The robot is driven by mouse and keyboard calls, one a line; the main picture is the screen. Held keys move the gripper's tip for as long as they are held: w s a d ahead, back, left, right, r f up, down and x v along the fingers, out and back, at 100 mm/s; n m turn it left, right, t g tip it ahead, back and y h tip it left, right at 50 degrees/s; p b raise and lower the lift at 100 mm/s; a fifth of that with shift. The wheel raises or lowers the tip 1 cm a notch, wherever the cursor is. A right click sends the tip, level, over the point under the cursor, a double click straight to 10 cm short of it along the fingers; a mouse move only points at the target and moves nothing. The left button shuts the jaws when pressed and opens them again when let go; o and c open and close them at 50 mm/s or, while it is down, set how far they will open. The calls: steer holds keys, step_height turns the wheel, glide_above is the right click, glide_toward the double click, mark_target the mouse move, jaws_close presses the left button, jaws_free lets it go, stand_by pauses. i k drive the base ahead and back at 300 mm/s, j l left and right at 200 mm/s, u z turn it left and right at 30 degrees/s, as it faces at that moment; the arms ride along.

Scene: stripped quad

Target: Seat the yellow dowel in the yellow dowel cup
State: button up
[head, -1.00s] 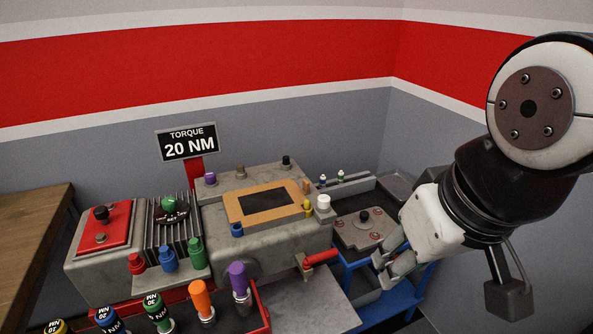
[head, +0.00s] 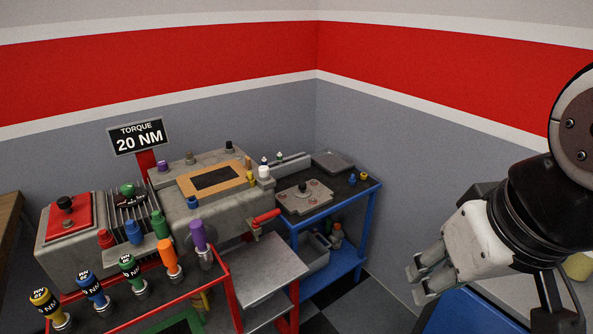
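I see several small yellow pieces and cannot tell which one is the dowel. A short yellow peg (head: 250,178) stands at the right front edge of the grey engine block (head: 180,218). A small yellow piece (head: 364,177) sits on the blue cart. A pale yellow round thing (head: 578,266) lies at the right edge, partly behind my arm; whether it is the cup is unclear. My gripper (head: 417,281) is at the right, pointing left, apart from all of these. Its two fingers lie close together at this angle. I see nothing between them.
A blue cart (head: 340,208) with a plate and small parts stands behind. A red tool cart (head: 226,290) with several coloured torque drivers is at the front left. A red handle (head: 264,217) sticks out from the block. Open floor (head: 345,292) shows between the carts and a blue-fronted bench.

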mark_target(332, 169)
steer(key=i+u, duration=0.3)
steer(key=i, duration=0.3)
steer(key=i+l+u, duration=0.2)
steer(key=i+u, duration=0.15)
steer(key=i, duration=0.3)
